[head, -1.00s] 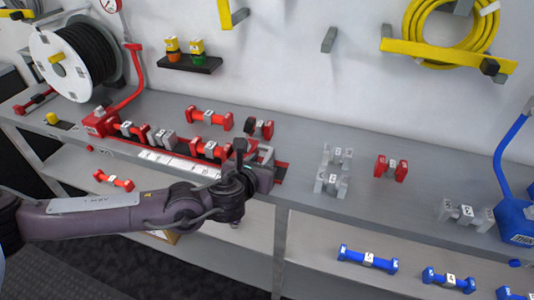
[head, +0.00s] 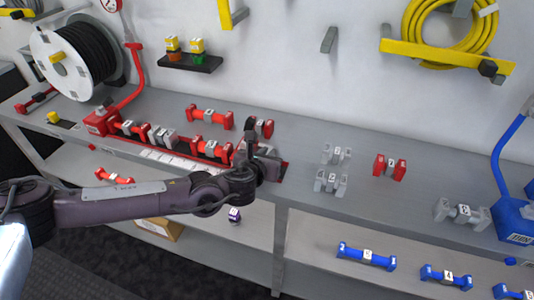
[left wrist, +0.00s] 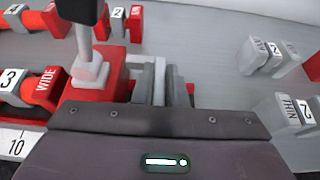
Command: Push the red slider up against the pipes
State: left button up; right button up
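The red slider (left wrist: 98,85), a red block with a grey upright lever, sits on the red rail beside the black and white scale (left wrist: 14,143) in the left wrist view. In the head view my arm largely hides it. My left gripper (left wrist: 158,82) is just right of the slider, low over the rail's end. Its grey fingers look closed together with nothing between them; I cannot tell whether they touch the slider. It also shows in the head view (head: 268,163). Red pipes, one marked 3 WIDE (left wrist: 38,88), lie left of the slider. My right gripper is out of view.
Grey pipe pieces (head: 333,168) and a red piece (head: 390,167) stand on the bench to the right. A blue stand (head: 513,205) is at the far right. Blue pipes (head: 367,257) lie on the lower shelf. The bench between is clear.

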pick_arm(q)
grip_shut()
jog(key=a, duration=0.2)
jog(key=w+a+b, duration=0.1)
jog(key=shift+w+a, duration=0.15)
jog(key=shift+a, duration=0.45)
jog(key=o, duration=0.7)
grip_release()
jog(key=shift+d, duration=0.15)
jog(key=b+v, duration=0.1)
jog(key=v, duration=0.5)
jog(key=shift+s+b, duration=0.2)
jog(key=shift+b, duration=0.1)
jog(key=shift+v, duration=0.75)
